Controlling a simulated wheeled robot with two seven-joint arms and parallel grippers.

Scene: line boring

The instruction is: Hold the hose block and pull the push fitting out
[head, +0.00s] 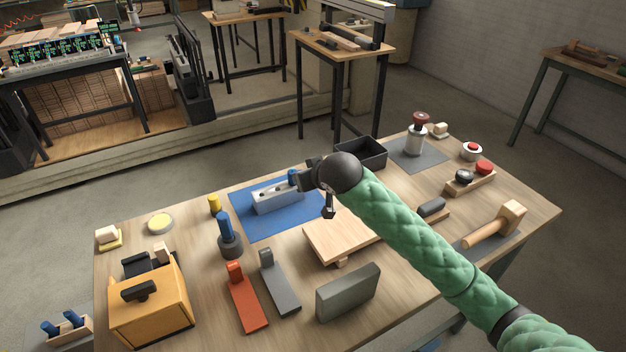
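The pale grey hose block (276,199) lies on a blue mat (250,225) near the middle of the table, with dark holes in its top. A blue push fitting (292,176) shows at the block's right end, partly hidden by my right gripper. My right gripper (306,179) is dark and comes in from the right, close beside the blue fitting. Its fingers are too small and overlapped to tell whether they are open, shut or touching the fitting. My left gripper is not in view.
A wooden board (340,236) lies just right of the mat. A blue-topped peg in a dark base (229,238) and a yellow cylinder (214,204) stand left of it. An orange toolbox (150,308), grey block (348,291), black bin (362,153) and mallet (496,224) surround them.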

